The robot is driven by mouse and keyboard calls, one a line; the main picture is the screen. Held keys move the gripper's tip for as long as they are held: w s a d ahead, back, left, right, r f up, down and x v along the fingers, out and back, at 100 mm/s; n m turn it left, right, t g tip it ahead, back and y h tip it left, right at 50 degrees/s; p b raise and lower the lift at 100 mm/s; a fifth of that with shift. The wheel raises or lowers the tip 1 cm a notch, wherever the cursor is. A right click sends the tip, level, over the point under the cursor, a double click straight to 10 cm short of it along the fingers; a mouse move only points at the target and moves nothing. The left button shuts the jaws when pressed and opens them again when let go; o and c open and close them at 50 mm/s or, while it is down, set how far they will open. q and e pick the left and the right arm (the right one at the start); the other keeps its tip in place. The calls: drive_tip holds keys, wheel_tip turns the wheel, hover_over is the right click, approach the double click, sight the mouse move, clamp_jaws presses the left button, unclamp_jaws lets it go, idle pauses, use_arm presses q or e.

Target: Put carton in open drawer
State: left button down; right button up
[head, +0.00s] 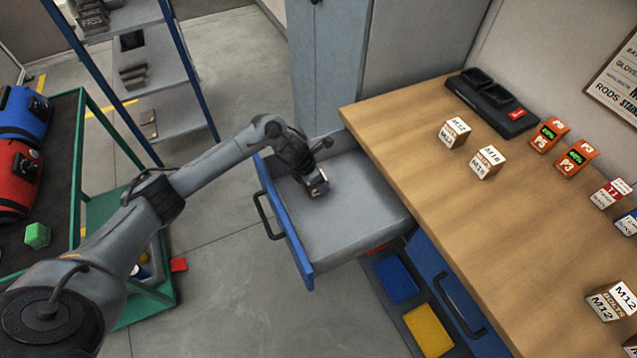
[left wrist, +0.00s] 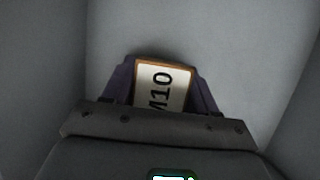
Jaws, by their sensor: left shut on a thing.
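The open drawer (head: 372,205) has a blue front and a grey inside, and it is pulled out from under the wooden workbench. My left gripper (head: 318,186) is inside the drawer, near its front end. It is shut on a small carton (left wrist: 157,88), which has a white label reading M10 and brown edges. The carton sits between the two fingers in the left wrist view, with grey drawer walls around it. In the head view the carton is mostly hidden by the gripper. I cannot tell whether it touches the drawer floor. My right gripper is not in view.
A second blue drawer front (head: 455,290) is below, beside blue and yellow bins (head: 428,330). A green-framed cart (head: 75,170) stands left.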

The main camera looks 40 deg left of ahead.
use_arm(q)
drive_tip(key=shift+f, duration=0.5)
drive_tip(key=shift+c, duration=1.6)
unclamp_jaws()
drive_tip(key=shift+f, duration=0.1)
drive_tip(key=shift+s+r, duration=0.1)
drive_tip(key=shift+r, duration=0.3)
drive_tip(key=p+v, duration=0.2)
drive_tip(key=v, duration=0.9)
drive_tip(key=shift+p, duration=0.4)
drive_tip(key=shift+s+a+r, duration=0.1)
drive_tip(key=shift+s+r, duration=0.05)
drive_tip(key=shift+r, duration=0.05)
